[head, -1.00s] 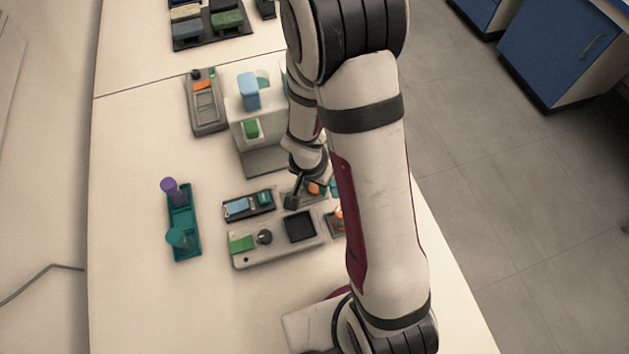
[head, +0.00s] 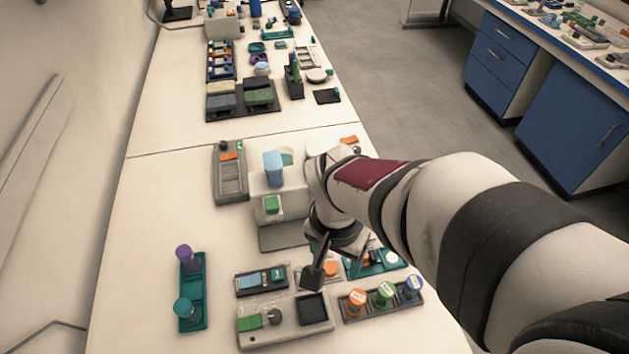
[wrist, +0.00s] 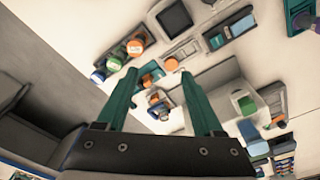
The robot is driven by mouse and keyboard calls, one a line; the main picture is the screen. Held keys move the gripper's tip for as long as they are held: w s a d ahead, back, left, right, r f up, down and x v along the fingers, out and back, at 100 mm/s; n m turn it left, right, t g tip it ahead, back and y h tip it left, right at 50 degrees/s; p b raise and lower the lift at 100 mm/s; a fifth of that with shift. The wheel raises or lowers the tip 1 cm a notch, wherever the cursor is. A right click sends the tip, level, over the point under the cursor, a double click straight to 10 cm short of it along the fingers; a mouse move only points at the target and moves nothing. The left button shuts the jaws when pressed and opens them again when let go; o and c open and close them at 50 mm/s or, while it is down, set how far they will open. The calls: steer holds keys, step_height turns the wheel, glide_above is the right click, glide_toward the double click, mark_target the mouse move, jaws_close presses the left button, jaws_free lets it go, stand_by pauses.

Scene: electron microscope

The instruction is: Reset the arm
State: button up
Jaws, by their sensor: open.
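My gripper (head: 318,270) hangs at the end of my arm over the bench, just in front of the white instrument (head: 277,205) with the light blue block on top. In the wrist view its two green fingers (wrist: 157,90) are spread apart with nothing between them. Beyond the fingers I see an orange-capped item and the bench top. In the head view the gripper hides part of the small trays behind it, and my arm covers the bench's right side.
A grey device with a dark square recess (head: 285,320) stands in front of the gripper. A rack of orange, green and blue capped vials (head: 382,298) is right of it. A teal rack (head: 192,300) stands left. Bare bench lies at far left.

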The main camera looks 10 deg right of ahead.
steer(key=s+a+r+n+y, duration=0.1)
steer(key=s+r, duration=0.1)
steer(key=s, duration=0.4)
steer(key=s+a+r+n+y, duration=0.1)
steer(key=s+a+r, duration=0.1)
steer(key=s, duration=0.3)
steer(key=shift+s+a+r+n+g+y, duration=0.3)
steer(key=shift+s+r+g, duration=0.05)
steer(key=shift+r+g, duration=0.1)
